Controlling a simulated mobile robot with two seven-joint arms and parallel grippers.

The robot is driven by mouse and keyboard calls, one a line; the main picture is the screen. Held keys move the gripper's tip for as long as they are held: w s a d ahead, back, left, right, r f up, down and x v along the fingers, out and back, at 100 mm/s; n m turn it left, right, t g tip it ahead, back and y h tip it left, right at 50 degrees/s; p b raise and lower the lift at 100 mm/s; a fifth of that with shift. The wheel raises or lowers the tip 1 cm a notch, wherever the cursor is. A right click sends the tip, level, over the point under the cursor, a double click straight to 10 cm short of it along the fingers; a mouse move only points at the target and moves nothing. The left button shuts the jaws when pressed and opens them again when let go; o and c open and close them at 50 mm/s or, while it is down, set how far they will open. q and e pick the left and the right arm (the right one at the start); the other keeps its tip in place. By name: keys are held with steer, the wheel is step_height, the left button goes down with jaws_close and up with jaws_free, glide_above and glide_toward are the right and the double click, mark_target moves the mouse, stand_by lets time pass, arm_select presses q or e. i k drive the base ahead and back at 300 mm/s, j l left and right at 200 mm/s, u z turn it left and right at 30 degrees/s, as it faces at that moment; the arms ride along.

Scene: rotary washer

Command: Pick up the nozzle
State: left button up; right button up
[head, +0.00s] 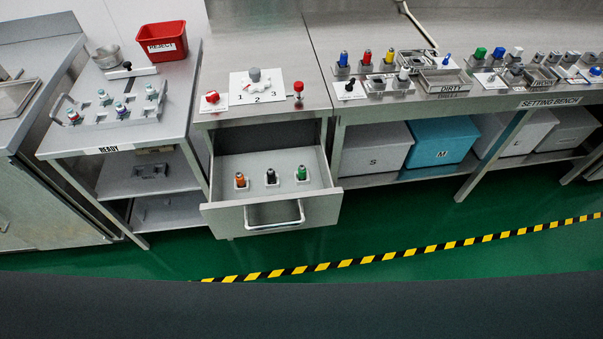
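Neither of my grippers shows in the head view.
A dial (255,75) marked 1, 2, 3 sits above the drawer, between red knobs. A red REJECT bin (162,42) and a rack of fittings (112,108) stand on the READY table. Grey and blue boxes (441,143) fill the right shelf. Green floor (400,220) in front is clear.

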mark_target(302, 170)
steer(key=k, duration=0.4)
steer(key=k+z, duration=0.2)
steer(key=z, duration=1.3)
steer(key=j, duration=1.7)
steer(key=i+j, duration=0.1)
steer(key=j, duration=1.55)
